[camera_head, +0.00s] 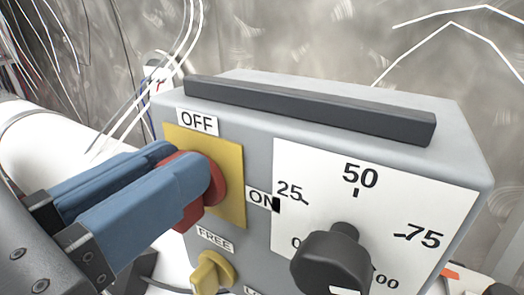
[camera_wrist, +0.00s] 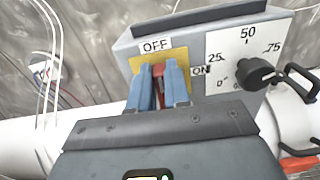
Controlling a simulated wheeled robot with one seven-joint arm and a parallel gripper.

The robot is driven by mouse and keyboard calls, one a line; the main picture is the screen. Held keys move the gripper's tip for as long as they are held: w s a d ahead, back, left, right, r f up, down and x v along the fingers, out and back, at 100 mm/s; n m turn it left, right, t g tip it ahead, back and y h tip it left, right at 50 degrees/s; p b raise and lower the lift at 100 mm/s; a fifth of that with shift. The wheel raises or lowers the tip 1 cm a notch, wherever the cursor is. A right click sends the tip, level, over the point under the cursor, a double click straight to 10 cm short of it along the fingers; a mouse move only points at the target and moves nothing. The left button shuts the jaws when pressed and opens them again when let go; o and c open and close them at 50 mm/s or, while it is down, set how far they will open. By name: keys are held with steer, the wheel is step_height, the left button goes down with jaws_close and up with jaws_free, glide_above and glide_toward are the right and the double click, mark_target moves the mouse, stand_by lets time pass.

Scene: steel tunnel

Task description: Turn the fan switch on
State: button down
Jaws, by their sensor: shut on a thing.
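The fan switch is a red rotary knob (camera_head: 216,181) on a yellow plate (camera_head: 232,158) on the front of a grey control box (camera_head: 258,135). An "OFF" label (camera_head: 198,122) is above the plate and an "ON" label (camera_head: 262,198) is at its right. My gripper (camera_head: 192,175) has blue fingers, shut on the red knob from both sides. In the wrist view the knob (camera_wrist: 158,84) shows between the fingers (camera_wrist: 159,80), and its grip looks roughly upright, toward "OFF". The fingers hide part of the knob.
A black dial (camera_head: 333,264) on a numbered white panel is at the box's right. A smaller yellow knob (camera_head: 212,272) labelled "FREE" is below the switch. A dark bar (camera_head: 310,108) runs along the box's top. White wires hang behind, and a white pipe (camera_wrist: 30,145) runs behind the box.

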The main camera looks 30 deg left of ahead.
steer(key=m+b, duration=0.2)
steer(key=b, duration=0.3)
steer(key=m+b, duration=0.2)
steer(key=b, duration=0.3)
steer(key=d+f+m+b, duration=0.1)
steer(key=m+b, duration=0.1)
steer(key=b, duration=0.3)
steer(key=shift+d+f+m, duration=0.1)
steer(key=shift+m, duration=0.2)
steer(key=m+b, duration=0.2)
steer(key=b, duration=0.2)
steer(key=shift+d+f+b, duration=0.15)
steer(key=shift+b, duration=0.25)
steer(key=m+b, duration=0.1)
steer(key=b, duration=0.1)
steer(key=m+b, duration=0.4)
steer(key=shift+d+f+b, duration=0.25)
steer(key=shift+f+b, duration=0.05)
steer(key=shift+b, duration=0.1)
steer(key=m+b, duration=0.4)
steer(key=shift+f, duration=0.1)
steer(key=c, duration=1.1)
jaws_free()
steer(key=shift+s, duration=0.1)
